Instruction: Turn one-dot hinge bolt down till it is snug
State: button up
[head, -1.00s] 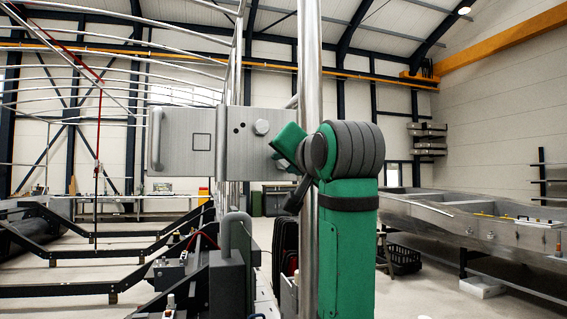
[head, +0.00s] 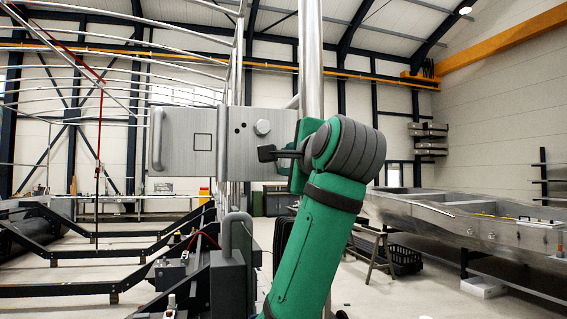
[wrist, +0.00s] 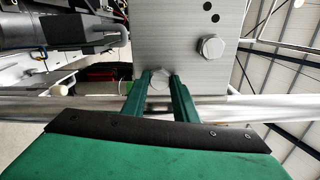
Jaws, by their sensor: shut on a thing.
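A brushed metal plate (head: 180,165) with a grab handle hangs beside an upright steel post (head: 310,75). A hex bolt (head: 262,128) with two dark dots beside it sits at its upper right; it also shows in the wrist view (wrist: 211,46). My gripper (head: 268,153) reaches the plate below that bolt. In the wrist view, my gripper (wrist: 159,84) is shut on a second bolt head (wrist: 158,76) near the plate's edge. I take this as the one-dot hinge bolt, but no single dot is visible. How far it is seated cannot be told.
The steel post runs close behind my wrist. A grey bent tube (head: 236,228) stands below the plate. Dark trestle frames (head: 75,255) fill the left, and a metal pontoon hull (head: 465,215) stands at the right. Floor between them is partly clear.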

jog(key=shift+f, duration=0.1)
jog(key=m, duration=1.2)
jog(key=shift+w, duration=0.1)
jog(key=o, duration=0.9)
jog(key=shift+c, duration=0.2)
